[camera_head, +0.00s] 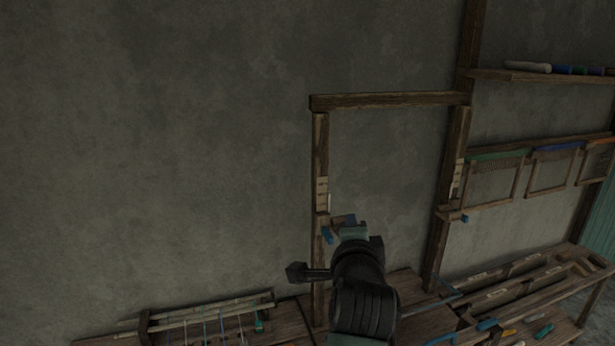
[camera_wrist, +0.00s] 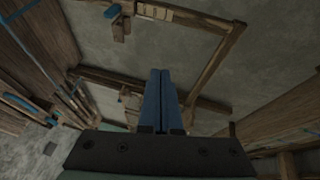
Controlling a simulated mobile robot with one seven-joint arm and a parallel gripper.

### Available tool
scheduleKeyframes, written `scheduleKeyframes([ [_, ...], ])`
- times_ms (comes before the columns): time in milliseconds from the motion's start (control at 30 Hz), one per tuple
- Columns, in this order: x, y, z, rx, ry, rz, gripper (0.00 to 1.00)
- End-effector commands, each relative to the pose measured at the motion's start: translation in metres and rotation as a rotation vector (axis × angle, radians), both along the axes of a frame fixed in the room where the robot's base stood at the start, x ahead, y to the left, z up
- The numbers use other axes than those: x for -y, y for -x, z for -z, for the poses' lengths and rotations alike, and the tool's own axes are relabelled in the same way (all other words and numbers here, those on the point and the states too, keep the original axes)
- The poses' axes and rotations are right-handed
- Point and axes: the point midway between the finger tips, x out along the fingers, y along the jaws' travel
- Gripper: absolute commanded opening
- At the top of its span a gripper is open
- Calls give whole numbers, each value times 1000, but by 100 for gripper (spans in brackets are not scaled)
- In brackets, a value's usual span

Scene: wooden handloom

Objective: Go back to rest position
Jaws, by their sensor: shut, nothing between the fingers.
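My gripper shows large in the wrist view (camera_wrist: 160,100), its two blue fingers pressed together with nothing between them. In the head view my dark arm rises from the bottom centre, in front of the wooden loom frame (camera_head: 388,100). The gripper's blue tip (camera_head: 328,235) shows just beside the frame's left post (camera_head: 321,160), and most of the hand is hidden behind my wrist. I cannot tell whether the tip touches the post. The loom frame also shows in the wrist view (camera_wrist: 217,58), seen at a tilt.
A rack with rods and coloured threads (camera_head: 205,315) stands at lower left. A wooden bench (camera_head: 540,275) with small coloured tools is at lower right. A shelf (camera_head: 545,77) and hanging frames (camera_head: 497,180) are on the right wall. The wall at left is bare.

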Motion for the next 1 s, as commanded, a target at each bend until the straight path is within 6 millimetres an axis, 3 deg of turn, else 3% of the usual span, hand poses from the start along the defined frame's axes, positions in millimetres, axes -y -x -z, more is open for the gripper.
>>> scheduleKeyframes([
  [33,-4,13,-36,86,145,-12,0],
  [200,-26,77,-146,346,638,17,0],
  [300,-42,128,-200,483,905,87,0],
  [400,-56,180,-240,592,1128,184,0],
  [500,-67,225,-267,666,1291,281,0],
  [600,-73,255,-282,709,1392,355,0],
  [1000,-73,257,-283,712,1398,361,0],
])
